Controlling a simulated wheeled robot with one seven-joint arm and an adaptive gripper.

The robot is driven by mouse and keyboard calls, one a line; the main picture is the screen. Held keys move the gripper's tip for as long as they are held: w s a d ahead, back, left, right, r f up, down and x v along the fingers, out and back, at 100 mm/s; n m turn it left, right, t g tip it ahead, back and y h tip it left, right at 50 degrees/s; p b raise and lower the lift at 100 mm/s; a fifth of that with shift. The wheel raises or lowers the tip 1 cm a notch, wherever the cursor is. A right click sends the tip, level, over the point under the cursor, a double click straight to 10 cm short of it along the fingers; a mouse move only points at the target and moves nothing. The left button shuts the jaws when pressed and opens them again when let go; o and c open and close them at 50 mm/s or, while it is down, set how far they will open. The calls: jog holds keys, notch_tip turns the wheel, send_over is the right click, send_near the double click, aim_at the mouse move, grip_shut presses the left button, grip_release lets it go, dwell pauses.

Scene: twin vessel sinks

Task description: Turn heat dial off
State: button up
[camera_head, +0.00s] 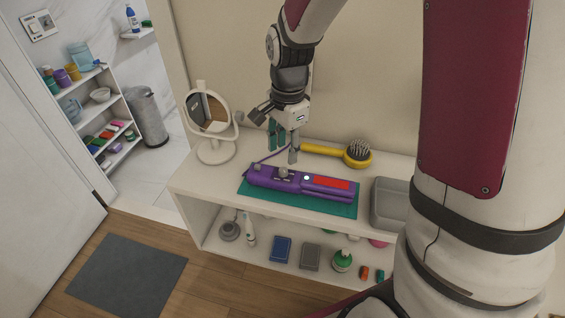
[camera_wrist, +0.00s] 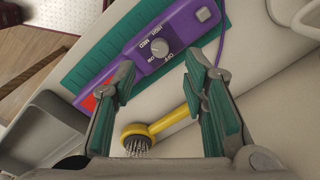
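A purple hair straightener (camera_head: 300,182) lies on a green mat (camera_head: 252,191) on the shelf top. Its grey heat dial (camera_head: 284,171) stands up from the handle. I cannot tell for sure which label the dial points at. My gripper (camera_head: 284,150) is above the straightener, close over the dial. In the wrist view my gripper (camera_wrist: 160,64) is open and empty, its green-padded fingers spread apart with the dial between and beyond the tips.
A yellow hairbrush (camera_head: 325,150) lies behind the straightener. A round mirror (camera_head: 210,115) stands at the left of the shelf top. A grey tray (camera_head: 389,203) is at the right. The purple cord (camera_head: 268,155) runs behind the straightener. Several small items sit on the lower shelf.

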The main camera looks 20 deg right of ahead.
aim_at(284, 170)
notch_tip(284, 170, down, 7)
jog(key=shift+w+r, duration=0.15)
jog(key=shift+r, duration=0.05)
grip_shut()
